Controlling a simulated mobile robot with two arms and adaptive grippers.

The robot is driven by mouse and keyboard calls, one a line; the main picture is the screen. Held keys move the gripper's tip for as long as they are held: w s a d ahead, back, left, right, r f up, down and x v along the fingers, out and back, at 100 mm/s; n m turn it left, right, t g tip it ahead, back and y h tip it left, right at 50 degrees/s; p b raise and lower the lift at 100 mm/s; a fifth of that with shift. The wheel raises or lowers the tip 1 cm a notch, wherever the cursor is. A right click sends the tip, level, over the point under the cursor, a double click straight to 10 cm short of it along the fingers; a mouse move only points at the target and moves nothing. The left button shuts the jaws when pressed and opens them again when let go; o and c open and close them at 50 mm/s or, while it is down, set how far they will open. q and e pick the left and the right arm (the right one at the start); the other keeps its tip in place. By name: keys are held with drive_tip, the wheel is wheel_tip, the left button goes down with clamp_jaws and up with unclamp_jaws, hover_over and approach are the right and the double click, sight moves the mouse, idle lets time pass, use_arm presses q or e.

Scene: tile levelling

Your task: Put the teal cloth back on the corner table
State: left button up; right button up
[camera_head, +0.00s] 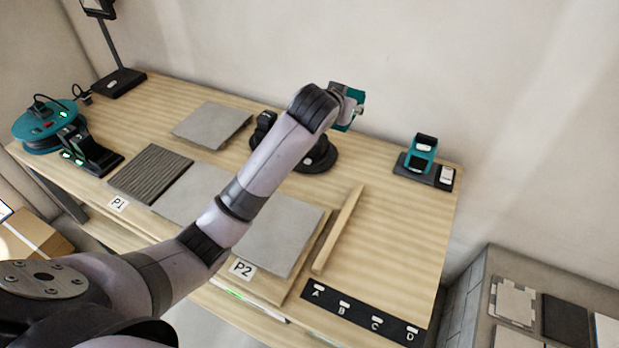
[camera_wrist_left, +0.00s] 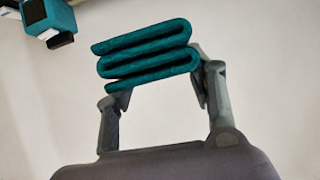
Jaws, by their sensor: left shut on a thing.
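The teal cloth (camera_wrist_left: 140,55) is folded in several layers and sits between the fingertips of my left gripper (camera_wrist_left: 155,82), which is shut on it. In the head view, my left arm reaches across the wooden bench, and the cloth (camera_head: 353,117) is held at its far end, near the back wall. The gripper there is mostly hidden by my own wrist. My right gripper is in neither view. I cannot tell for certain which surface is the corner table; a grey surface (camera_head: 482,306) with tiles on it stands at the lower right.
The wooden bench (camera_head: 410,245) carries grey tiles (camera_head: 283,232), a wooden strip (camera_head: 339,228), a black A–D strip (camera_head: 365,314) and a teal device (camera_head: 421,152) at the back right. A round black base (camera_head: 321,155) stands below my wrist. A teal reel (camera_head: 43,122) is at the left.

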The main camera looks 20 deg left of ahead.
use_arm(q)
drive_tip(key=f, duration=1.6)
drive_tip(key=shift+d, duration=0.25)
drive_tip(key=shift+f, duration=1.85)
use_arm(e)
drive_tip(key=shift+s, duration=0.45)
